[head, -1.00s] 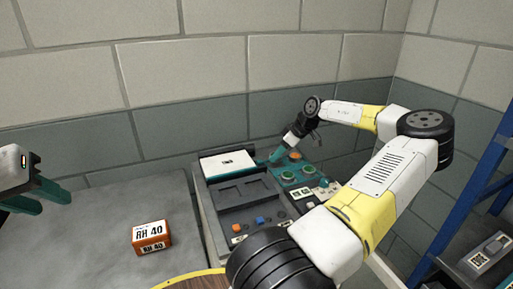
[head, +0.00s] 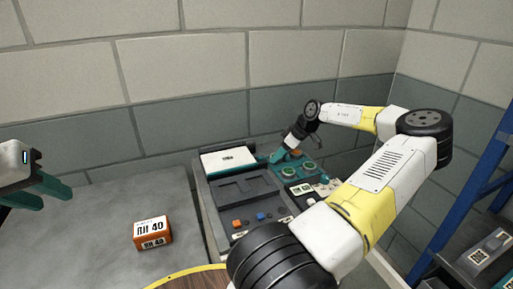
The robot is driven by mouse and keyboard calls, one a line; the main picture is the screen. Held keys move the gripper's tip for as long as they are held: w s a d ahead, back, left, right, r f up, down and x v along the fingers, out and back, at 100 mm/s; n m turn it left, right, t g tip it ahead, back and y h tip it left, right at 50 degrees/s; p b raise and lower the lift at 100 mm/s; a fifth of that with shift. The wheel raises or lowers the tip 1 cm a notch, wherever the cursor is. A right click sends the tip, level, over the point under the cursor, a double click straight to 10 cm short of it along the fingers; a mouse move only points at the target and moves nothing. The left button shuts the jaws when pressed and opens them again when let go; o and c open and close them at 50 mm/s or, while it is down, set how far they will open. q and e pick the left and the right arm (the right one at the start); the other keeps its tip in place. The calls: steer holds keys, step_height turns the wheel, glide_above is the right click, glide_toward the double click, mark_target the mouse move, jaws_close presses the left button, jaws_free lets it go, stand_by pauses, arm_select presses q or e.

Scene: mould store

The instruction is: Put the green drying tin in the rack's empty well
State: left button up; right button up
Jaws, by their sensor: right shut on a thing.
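My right gripper (head: 276,158) is low over the far right part of the grey rack-like unit (head: 203,206), by a teal panel (head: 308,177) with green rings. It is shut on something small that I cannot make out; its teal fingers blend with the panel. I cannot pick out the green drying tin for certain. Shallow dark recesses (head: 245,187) show in the middle of the unit, and they look empty. My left gripper (head: 36,194) is at the left edge, above the table, open and empty.
An orange block (head: 153,241) with a white "40" label sits on the grey table (head: 95,225). A white labelled panel (head: 228,160) lies at the unit's back. A blue shelf frame (head: 480,180) stands right. The table's left part is clear.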

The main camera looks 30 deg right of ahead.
steer(key=o, duration=1.5)
steer(key=shift+c, duration=0.2)
steer(key=shift+r, duration=0.1)
